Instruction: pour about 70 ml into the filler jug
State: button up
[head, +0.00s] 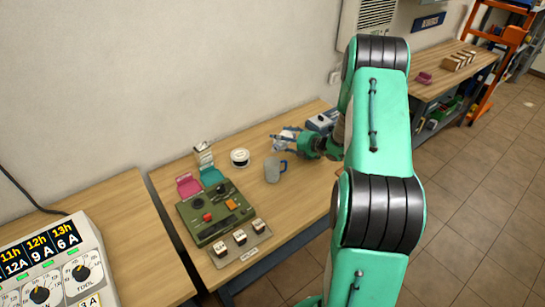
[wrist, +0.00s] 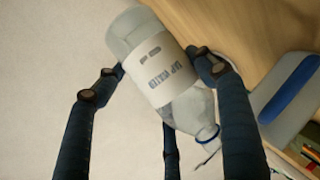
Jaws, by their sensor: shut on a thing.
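My gripper (head: 290,141) is shut on a clear bottle (wrist: 125,28) with a white label reading TAP WATER. In the wrist view my gripper (wrist: 158,70) has dark fingers on both sides of the bottle. The bottle lies tilted there, its neck with a blue ring (wrist: 207,133) toward the lower right. I cannot make out the water level or any stream. In the head view the bottle is small and partly hidden by the gripper. A translucent jug (head: 272,171) with a blue handle stands upright on the bench, just left of and nearer than my gripper.
A round white tub (head: 239,157) stands left of the jug. A green control panel (head: 214,212), pink holder (head: 188,186) and block tray (head: 240,244) fill the left bench end. A blue-grey box (head: 322,122) is behind my gripper. Bare wood (head: 290,208) lies in front of the jug.

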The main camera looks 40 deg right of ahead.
jog(key=shift+d+f+m+p, duration=0.2)
jog(key=shift+m+p, duration=0.1)
jog(key=shift+p, duration=0.35)
jog(key=shift+w+f+p, duration=0.1)
jog(key=shift+f+p, duration=0.15)
jog(key=shift+p, duration=0.05)
jog(key=shift+f, duration=0.15)
jog(key=shift+a+f+m+g+y+p, duration=0.1)
jog(key=shift+f+m+g+y+p, duration=0.25)
jog(key=shift+p, duration=0.25)
dwell(1.0)
